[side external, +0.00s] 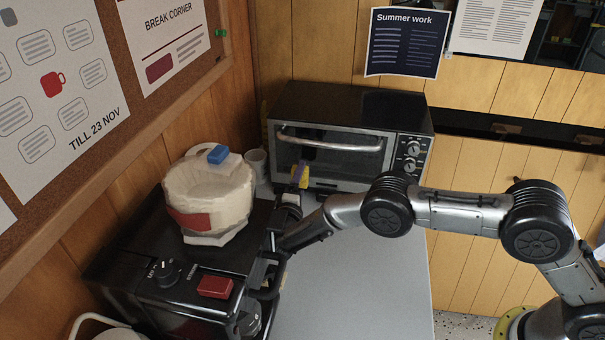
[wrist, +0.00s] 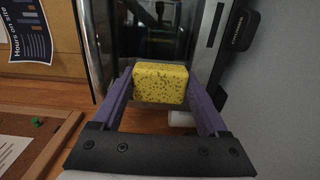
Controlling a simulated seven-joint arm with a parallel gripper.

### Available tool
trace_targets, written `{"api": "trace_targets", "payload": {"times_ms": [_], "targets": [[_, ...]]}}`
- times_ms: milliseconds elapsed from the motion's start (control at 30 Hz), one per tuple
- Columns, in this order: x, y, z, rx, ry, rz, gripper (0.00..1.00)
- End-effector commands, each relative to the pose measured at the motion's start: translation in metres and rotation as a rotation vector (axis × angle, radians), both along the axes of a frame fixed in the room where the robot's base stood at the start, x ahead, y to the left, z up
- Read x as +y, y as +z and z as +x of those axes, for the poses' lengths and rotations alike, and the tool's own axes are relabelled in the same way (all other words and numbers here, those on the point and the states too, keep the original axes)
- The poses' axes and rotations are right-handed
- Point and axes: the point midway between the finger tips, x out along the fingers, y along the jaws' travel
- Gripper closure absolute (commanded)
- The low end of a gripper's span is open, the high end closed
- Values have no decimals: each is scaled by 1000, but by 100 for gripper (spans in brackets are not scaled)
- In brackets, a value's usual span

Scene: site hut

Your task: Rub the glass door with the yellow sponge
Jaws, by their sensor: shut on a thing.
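The glass door (side external: 345,160) belongs to a black and silver toaster oven at the back of the worktop, with a metal handle across its top. It looks closed. My gripper (side external: 299,176) is in front of the door's left part, with purple fingers. In the wrist view my gripper (wrist: 160,88) is shut on the yellow sponge (wrist: 160,82), one finger on each side. The dark glass door (wrist: 150,42) lies straight beyond the sponge there. I cannot tell whether the sponge touches the glass. In the side view the sponge is mostly hidden by the fingers.
A white mug (side external: 256,163) stands left of the oven. The grey worktop (side external: 365,275) is clear.

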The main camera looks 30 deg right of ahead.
Motion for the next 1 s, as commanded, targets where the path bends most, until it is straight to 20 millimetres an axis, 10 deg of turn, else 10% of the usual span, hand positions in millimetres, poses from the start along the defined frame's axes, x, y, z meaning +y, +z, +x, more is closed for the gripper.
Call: {"api": "trace_targets", "payload": {"times_ms": [1000], "targets": [[29, 1, -29, -1, 0, 0, 68]]}}
